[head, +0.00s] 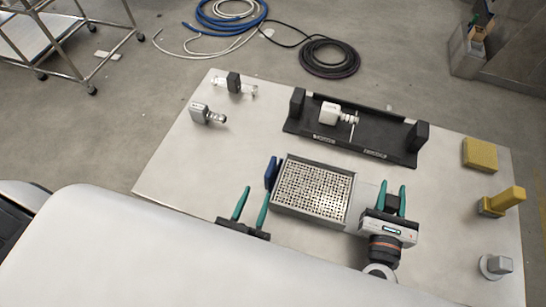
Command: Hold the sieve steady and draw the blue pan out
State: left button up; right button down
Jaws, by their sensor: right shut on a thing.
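The sieve (315,190) is a grey metal box with a perforated floor, lying near the front middle of the table. A dark blue upright part of the blue pan (271,172) shows at the sieve's left side; the rest of the pan is hidden. My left gripper (257,192) is open and empty, in front of the blue part and left of the sieve. My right gripper (393,185) is at the sieve's right side, shut on the sieve; the exact contact is hard to see.
A black rack (360,145) with a white-and-metal fitting (330,112) stands behind the sieve. Small fittings (207,115) lie at the back left. Yellow blocks (480,154) and a grey knob (497,265) stand at the right. The table's left part (190,165) is clear.

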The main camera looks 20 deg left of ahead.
aim_at(273, 156)
pick_arm(q)
jog(key=shift+s+d+f, duration=0.15)
jog(key=shift+s+d, duration=0.05)
jog(key=shift+s, duration=0.05)
jog(key=w, duration=1.2)
jog(key=shift+a, duration=0.1)
jog(key=shift+s, duration=0.1)
grip_shut()
jog(key=shift+a, duration=0.1)
